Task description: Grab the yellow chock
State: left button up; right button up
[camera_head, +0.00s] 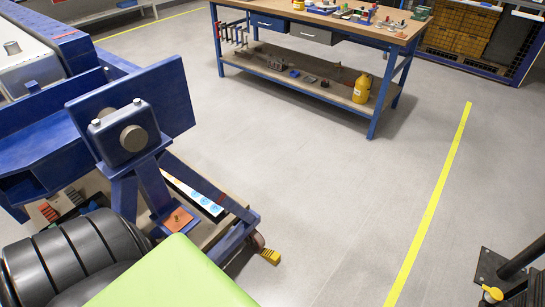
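A small yellow chock (270,256) lies on the floor at the lower middle, beside the caster wheel (257,240) at the near corner of the blue rotary jig (150,140). It has a ridged top and stands just right of the wheel; I cannot tell whether the two touch. Neither my left nor my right gripper shows in the head view.
A blue-framed workbench (330,50) with tools and a yellow bottle (362,88) stands at the back. A yellow floor line (432,205) runs down the right. A black metal stand (515,270) is at lower right. The grey floor right of the chock is clear.

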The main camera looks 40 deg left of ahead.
aim_at(272, 257)
jog(key=i+l+u, duration=0.1)
jog(key=i+u, duration=0.35)
jog(key=i+l+u, duration=0.3)
jog(key=i+u, duration=0.2)
jog(key=i, duration=0.15)
jog(key=i+l+u, duration=0.45)
